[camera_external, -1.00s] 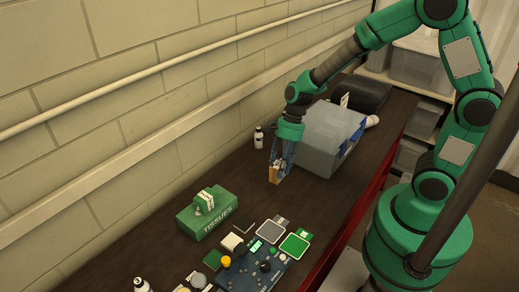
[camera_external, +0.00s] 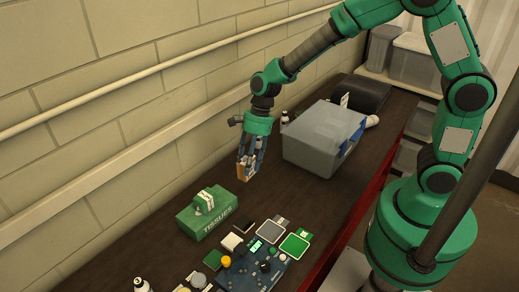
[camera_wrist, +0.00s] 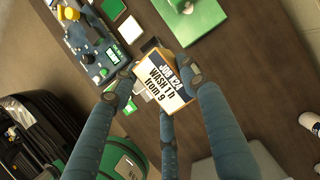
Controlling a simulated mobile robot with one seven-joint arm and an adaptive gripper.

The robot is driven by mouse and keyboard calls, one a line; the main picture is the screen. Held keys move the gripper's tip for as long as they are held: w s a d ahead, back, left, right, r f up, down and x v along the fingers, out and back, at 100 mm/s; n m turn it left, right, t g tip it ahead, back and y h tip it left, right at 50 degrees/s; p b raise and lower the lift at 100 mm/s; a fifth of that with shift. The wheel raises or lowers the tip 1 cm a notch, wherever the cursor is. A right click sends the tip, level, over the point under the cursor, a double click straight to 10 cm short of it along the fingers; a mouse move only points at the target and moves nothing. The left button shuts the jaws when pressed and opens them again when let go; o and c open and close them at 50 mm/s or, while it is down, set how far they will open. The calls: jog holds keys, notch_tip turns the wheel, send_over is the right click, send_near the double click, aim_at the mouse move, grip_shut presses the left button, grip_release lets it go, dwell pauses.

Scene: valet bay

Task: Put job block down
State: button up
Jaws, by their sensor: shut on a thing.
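The job block (camera_external: 243,172) is a wooden-edged block with a white label. In the wrist view the label of the job block (camera_wrist: 163,84) reads "JOB 124, WASH 1h from 9". My gripper (camera_external: 247,168) points down and is shut on the block. Its fingers (camera_wrist: 155,82) lie along the block's sides in the wrist view. The block is behind and to the right of the green tissue box, apart from it. It appears held above the dark table (camera_external: 300,200); the gap is hard to judge.
The green tissue box (camera_external: 208,217) carries a small white-and-green item. A blue board (camera_external: 250,272) with knobs lies in front, beside a green-framed pad (camera_external: 295,245) and a grey pad (camera_external: 270,232). A grey lidded bin (camera_external: 322,135) stands behind right. A bottle (camera_external: 284,119) stands near the wall.

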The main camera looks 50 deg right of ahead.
jog(key=w+a+f+p, duration=0.15)
jog(key=a+p, duration=0.65)
jog(key=a, duration=2.8)
notch_tip(320, 180, down, 11)
jog(key=shift+w+a+m, duration=0.15)
jog(key=shift+m, duration=0.15)
jog(key=w+a, duration=0.3)
jog(key=w+a+f+p, duration=0.1)
jog(key=w+a, duration=0.3)
jog(key=w+a+p, duration=0.1)
jog(key=w+a, duration=0.3)
jog(key=shift+w+a+f, duration=0.1)
jog(key=shift+a+f, duration=0.1)
jog(key=shift+f, duration=0.05)
